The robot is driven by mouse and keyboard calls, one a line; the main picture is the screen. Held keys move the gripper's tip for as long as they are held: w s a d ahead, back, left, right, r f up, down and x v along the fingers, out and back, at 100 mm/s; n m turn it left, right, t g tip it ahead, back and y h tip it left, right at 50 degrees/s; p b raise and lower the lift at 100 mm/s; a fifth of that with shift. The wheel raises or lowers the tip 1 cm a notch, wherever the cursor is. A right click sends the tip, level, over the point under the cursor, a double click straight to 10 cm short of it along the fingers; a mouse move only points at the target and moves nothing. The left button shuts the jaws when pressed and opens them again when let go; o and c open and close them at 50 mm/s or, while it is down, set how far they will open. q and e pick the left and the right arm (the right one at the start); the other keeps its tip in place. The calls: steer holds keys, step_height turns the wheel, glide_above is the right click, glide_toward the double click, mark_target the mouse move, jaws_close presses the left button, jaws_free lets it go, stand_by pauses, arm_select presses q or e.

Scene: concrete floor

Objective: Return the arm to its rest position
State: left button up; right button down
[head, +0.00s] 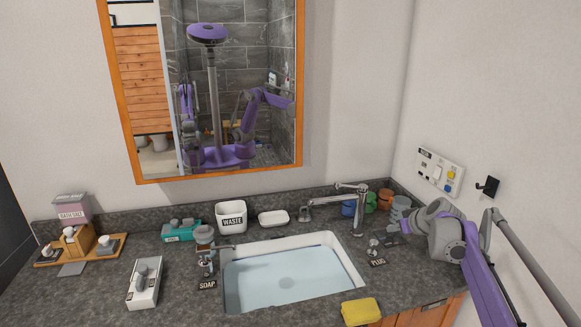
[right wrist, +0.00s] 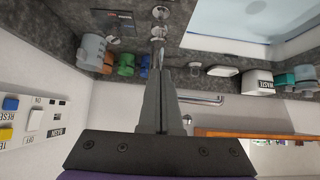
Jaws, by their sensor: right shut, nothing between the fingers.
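My right arm (head: 470,265), purple and grey, reaches in from the right edge of the head view. Its gripper (head: 388,240) is over the counter's right end, by the plug controls and right of the sink. In the right wrist view the gripper's dark fingers (right wrist: 158,60) are together with nothing between them, pointing at the small metal plug knobs (right wrist: 159,32). I cannot tell whether the fingertips touch a knob. My left gripper is not directly in view.
The sink (head: 345,250) holds water. A tap (head: 357,205), coloured cups (head: 370,202), a waste bin (head: 231,216) and a soap dispenser (head: 206,250) stand around it. A yellow sponge (head: 360,311) lies at the front. The right wall carries a switch panel (head: 440,172) and a black hook (head: 488,187).

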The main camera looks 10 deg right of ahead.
steer(key=s+a+f+g, duration=0.2)
steer(key=s+a+f, duration=0.1)
steer(key=s+a, duration=1.55)
steer(key=s+a+f, duration=0.2)
steer(key=s+f, duration=0.1)
steer(key=s, duration=0.4)
steer(key=s+a+f+g, duration=0.1)
steer(key=s+a+f, duration=0.2)
steer(key=s, duration=0.3)
steer(key=s+a+f+m, duration=0.1)
steer(key=s+a+f, duration=0.1)
steer(key=s+f, duration=0.3)
steer(key=s, duration=0.2)
steer(key=shift+s+a+f+g, duration=0.2)
steer(key=shift+s+g, duration=0.1)
steer(key=shift+g, duration=0.1)
